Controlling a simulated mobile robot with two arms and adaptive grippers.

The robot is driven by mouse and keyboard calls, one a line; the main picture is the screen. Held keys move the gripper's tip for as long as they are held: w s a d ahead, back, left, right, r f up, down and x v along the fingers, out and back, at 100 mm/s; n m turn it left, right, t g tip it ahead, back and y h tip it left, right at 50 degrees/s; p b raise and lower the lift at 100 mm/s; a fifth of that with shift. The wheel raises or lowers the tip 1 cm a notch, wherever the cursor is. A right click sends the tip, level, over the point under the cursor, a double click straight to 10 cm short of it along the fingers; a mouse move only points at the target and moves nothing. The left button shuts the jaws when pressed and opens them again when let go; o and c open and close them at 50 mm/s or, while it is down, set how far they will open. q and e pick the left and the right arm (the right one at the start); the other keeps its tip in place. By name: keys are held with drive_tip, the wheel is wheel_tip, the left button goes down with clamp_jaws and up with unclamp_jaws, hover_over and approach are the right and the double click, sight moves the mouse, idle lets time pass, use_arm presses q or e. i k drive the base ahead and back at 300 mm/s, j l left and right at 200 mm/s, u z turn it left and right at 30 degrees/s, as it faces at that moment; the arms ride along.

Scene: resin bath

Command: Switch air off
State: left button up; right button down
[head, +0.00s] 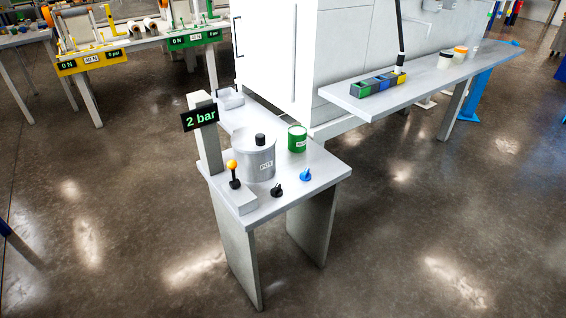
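A dark display with green text "2 bar" (200,116) is mounted on a grey post at the left edge of a small grey table. In front of the post, a lever with an orange ball knob (232,165) stands roughly upright on a grey box (240,200). A black knob (277,190) and a blue knob (306,175) sit on the table's front part. None of these carries a readable air label. Neither of my grippers is in view.
A white cabinet (345,50) stands behind. Floor in front is clear.

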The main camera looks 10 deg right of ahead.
sight(277, 192)
drive_tip(key=i+l+u, duration=0.15)
drive_tip(key=i+l, duration=0.3)
drive_tip(key=i+l+u, duration=0.2)
drive_tip(key=i+l, duration=0.15)
drive_tip(key=l, duration=0.25)
